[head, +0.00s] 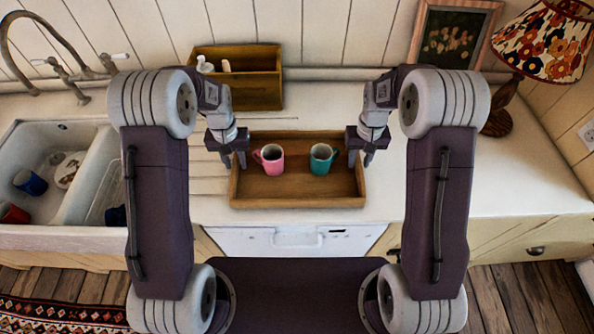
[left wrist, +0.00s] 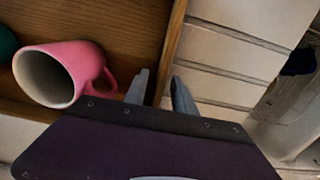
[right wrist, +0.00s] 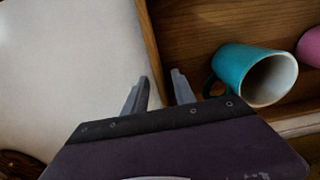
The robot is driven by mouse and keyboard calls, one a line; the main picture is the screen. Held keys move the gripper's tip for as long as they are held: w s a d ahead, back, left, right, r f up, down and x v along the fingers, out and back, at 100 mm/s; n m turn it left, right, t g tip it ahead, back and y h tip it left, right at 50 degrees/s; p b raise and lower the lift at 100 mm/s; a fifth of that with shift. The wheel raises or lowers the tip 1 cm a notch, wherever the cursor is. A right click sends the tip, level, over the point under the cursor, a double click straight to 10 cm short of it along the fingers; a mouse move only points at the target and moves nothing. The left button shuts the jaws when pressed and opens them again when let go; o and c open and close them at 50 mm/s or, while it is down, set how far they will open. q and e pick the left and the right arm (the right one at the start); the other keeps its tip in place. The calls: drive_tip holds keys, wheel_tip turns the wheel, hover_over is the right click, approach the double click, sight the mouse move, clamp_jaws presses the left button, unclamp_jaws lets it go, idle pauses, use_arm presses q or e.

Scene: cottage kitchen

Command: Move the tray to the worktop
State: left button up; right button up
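The wooden tray (head: 300,201) is on the pale worktop, level, near its front edge. A pink mug (head: 270,160) and a teal mug (head: 321,159) stand upright inside it. My left gripper (head: 235,163) is at the tray's left wall; in the left wrist view its open fingers (left wrist: 160,92) are on either side of that wall, with a gap. My right gripper (head: 361,160) is at the right wall; in the right wrist view its open fingers (right wrist: 158,93) are on either side of that wall. The pink mug (left wrist: 62,73) is close to my left fingers.
A wooden box (head: 240,80) stands behind the tray. A sink (head: 60,215) with cups lies to the left. A lamp (head: 540,45) and a framed picture (head: 452,35) are at the back right. The worktop right of the tray (head: 510,175) is clear.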

use_arm(q)
wheel_tip(320, 180, up, 12)
use_arm(e)
wheel_tip(320, 180, up, 12)
idle(0.6)
drive_tip(key=shift+w, duration=0.1)
idle(0.3)
